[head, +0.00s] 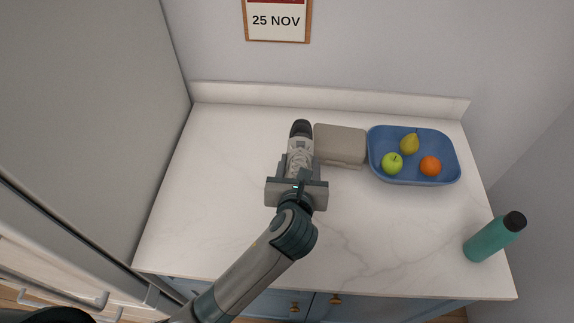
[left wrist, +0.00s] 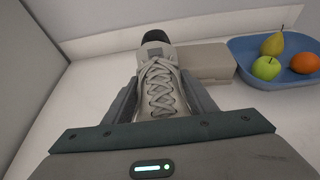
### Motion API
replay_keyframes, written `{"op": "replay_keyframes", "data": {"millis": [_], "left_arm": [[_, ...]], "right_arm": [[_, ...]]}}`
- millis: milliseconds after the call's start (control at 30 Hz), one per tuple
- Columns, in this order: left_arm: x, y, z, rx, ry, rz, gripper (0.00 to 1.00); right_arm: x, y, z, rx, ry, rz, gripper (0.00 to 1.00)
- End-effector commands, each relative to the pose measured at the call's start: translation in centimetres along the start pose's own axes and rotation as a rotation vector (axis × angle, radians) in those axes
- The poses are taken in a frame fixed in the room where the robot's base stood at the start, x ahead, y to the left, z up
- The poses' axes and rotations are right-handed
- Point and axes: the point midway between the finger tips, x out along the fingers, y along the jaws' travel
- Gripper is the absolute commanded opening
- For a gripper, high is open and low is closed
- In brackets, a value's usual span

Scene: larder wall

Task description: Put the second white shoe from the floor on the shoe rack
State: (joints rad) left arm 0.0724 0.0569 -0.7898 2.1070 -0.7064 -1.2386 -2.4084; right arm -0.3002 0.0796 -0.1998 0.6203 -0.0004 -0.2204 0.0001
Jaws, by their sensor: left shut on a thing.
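A white shoe (head: 300,152) with a dark end and laces is between the fingers of my left gripper (head: 297,178), over the white marble counter. The left gripper is shut on it. In the left wrist view the shoe (left wrist: 160,88) lies between the two fingers (left wrist: 160,100), its dark end pointing away from me and its laces facing up. I cannot tell whether the shoe touches the counter. No shoe rack and no other shoe are in view. My right gripper is not in view.
A grey-beige box (head: 340,143) stands just right of the shoe. Beside it is a blue tray (head: 415,181) with a pear, a green apple and an orange. The counter's left part (head: 210,190) is clear.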

Motion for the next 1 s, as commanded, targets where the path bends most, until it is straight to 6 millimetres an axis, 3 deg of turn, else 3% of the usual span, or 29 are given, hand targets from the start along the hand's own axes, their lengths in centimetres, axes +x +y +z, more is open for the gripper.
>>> {"op": "replay_keyframes", "data": {"millis": [200,333,767,1000], "left_arm": [[3.3,2.9,-0.9,0.002,0.0,0.003,0.19],[4.6,3.8,-1.3,0.0,-0.001,0.0,0.19],[5.1,4.1,-1.6,-0.001,-0.002,-0.001,0.19],[5.8,4.1,-3.7,0.0,0.003,-0.001,0.19]], "right_arm": [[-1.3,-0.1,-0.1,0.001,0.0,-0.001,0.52],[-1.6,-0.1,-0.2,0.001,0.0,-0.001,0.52],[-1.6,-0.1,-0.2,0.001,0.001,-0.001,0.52],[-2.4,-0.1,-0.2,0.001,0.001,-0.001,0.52]]}}
